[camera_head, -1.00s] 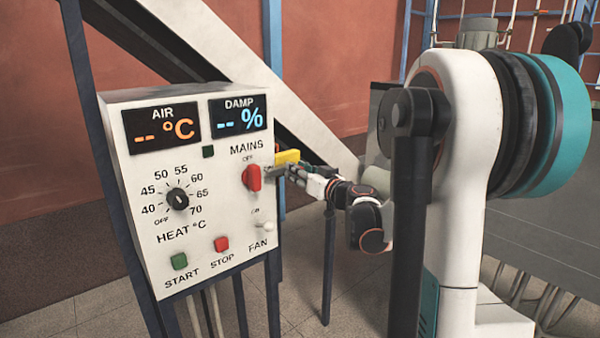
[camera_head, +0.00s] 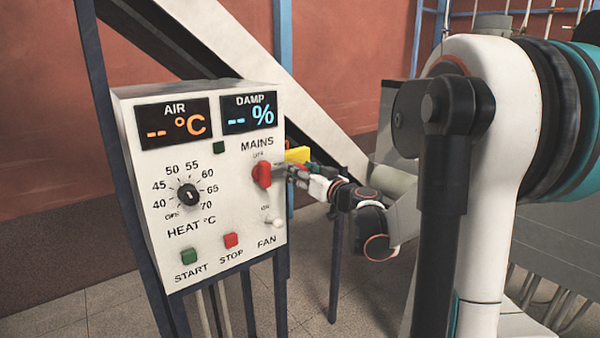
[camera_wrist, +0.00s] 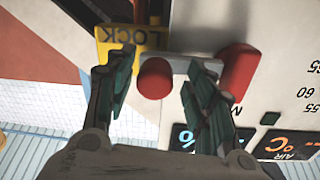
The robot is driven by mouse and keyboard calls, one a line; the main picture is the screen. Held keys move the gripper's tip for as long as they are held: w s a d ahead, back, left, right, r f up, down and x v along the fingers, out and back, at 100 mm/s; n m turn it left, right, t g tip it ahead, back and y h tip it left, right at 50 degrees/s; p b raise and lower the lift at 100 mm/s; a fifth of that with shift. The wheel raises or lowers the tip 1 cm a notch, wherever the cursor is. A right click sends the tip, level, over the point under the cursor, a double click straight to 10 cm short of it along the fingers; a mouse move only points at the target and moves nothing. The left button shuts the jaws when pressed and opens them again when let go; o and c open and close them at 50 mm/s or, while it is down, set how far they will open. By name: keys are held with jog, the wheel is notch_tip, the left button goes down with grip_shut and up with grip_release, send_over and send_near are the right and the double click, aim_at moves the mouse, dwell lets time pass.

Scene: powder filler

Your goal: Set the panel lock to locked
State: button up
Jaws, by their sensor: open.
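A yellow plate marked LOCK (camera_wrist: 120,42) shows upside down at the top of the wrist view, and its yellow edge (camera_head: 298,154) shows at the control box's right side in the head view. A round red knob (camera_wrist: 155,78) sits by a pale bar (camera_wrist: 180,66) just below the plate. My gripper (camera_wrist: 158,82) is open, with one finger on each side of the red knob. I cannot tell whether the fingers touch it. In the head view my gripper (camera_head: 297,172) is beside the box, and the red knob is hidden.
The control box (camera_head: 210,180) carries a red MAINS handle (camera_head: 262,174) close to my gripper; the handle also shows in the wrist view (camera_wrist: 239,70). A FAN toggle (camera_head: 276,222) is below it. A slanted white beam (camera_head: 250,75) passes behind the box.

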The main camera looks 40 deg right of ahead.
jog(key=s, duration=1.1)
jog(key=shift+s, duration=0.25)
jog(key=shift+a, duration=0.1)
